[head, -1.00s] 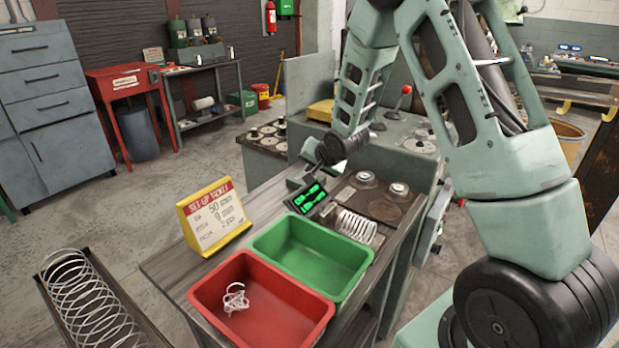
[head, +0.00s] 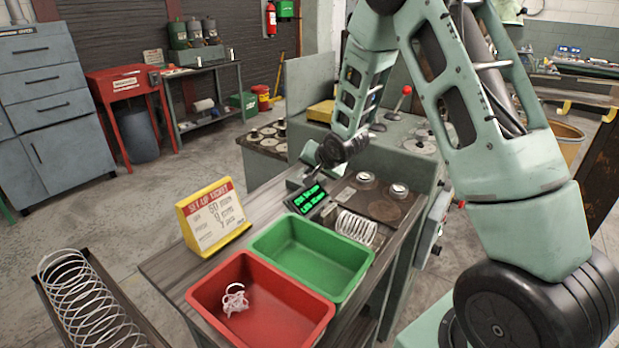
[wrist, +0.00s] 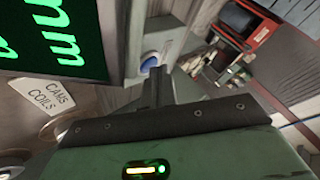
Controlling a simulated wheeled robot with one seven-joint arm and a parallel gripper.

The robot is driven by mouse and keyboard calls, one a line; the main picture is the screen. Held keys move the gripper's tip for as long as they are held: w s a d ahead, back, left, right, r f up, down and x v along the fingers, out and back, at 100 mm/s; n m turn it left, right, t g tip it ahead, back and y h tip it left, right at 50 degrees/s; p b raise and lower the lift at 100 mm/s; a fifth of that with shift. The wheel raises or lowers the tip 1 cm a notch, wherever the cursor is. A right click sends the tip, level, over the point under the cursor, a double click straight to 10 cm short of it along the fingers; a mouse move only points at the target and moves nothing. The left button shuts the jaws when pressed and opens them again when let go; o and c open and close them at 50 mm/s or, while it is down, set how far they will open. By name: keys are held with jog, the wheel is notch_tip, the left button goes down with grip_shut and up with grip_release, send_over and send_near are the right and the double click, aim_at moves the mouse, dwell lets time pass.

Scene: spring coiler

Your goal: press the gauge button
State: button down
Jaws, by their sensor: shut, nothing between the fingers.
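The gauge (head: 310,198) is a dark box with a lit green readout, on the bench behind the green tray. In the wrist view its readout (wrist: 45,35) fills the upper left. The blue gauge button (wrist: 150,63) sits in a pale round surround beside the readout, its lower edge partly behind my fingers. My gripper (wrist: 157,74) is shut and empty, its fingertips right at the button in the picture; I cannot tell whether they touch it. In the head view my gripper (head: 313,153) is beyond the gauge, small and partly hidden, and the button cannot be made out.
A green tray (head: 343,289) and a red tray (head: 205,301) holding tangled wire stand in front. A spring (head: 357,228) lies right of the gauge, near two round metal parts (head: 398,189). A yellow set-up ticket stand (head: 243,232) is at left.

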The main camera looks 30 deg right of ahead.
dwell(0.3)
jog(key=shift+r+p, duration=0.7)
jog(key=shift+r, duration=0.05)
jog(key=shift+r, duration=0.15)
jog(key=shift+r+p, duration=2)
jog(key=shift+r, duration=0.4)
